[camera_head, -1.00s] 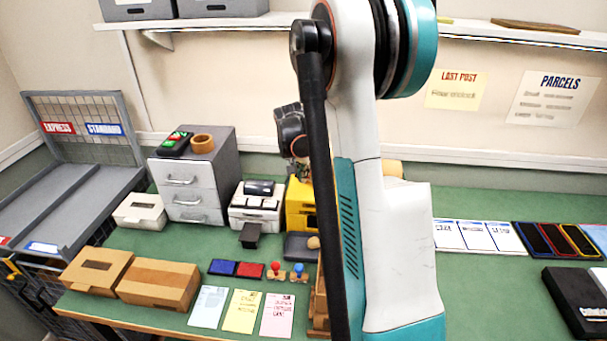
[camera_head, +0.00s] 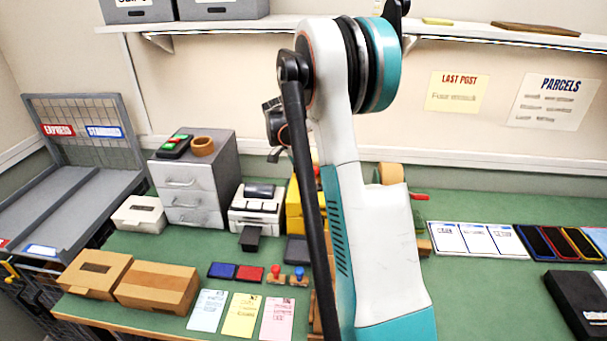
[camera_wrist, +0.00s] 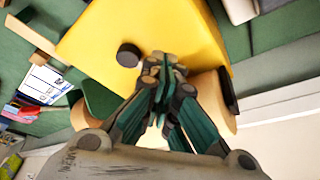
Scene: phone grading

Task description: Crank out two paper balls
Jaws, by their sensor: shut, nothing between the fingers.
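A yellow box-shaped machine (camera_head: 293,208) stands at the back of the green table, largely hidden behind my arm in the head view. In the wrist view a yellow body (camera_wrist: 95,40), apparently this machine, fills the upper middle, with a dark round knob (camera_wrist: 128,55) on it. My gripper (camera_wrist: 163,66) is shut and empty in front of the yellow body, just right of the knob; I cannot tell whether it touches. In the head view my arm hides most of the gripper. I see no paper balls, and no crank handle is clearly visible.
A white printer-like device (camera_head: 257,207) and grey drawers (camera_head: 195,180) stand left of the yellow machine. A tan roll with a red lever (camera_head: 418,197) stands right of my arm. Cards (camera_head: 475,238) and coloured pads lie on the table. A shelf (camera_head: 480,32) runs above.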

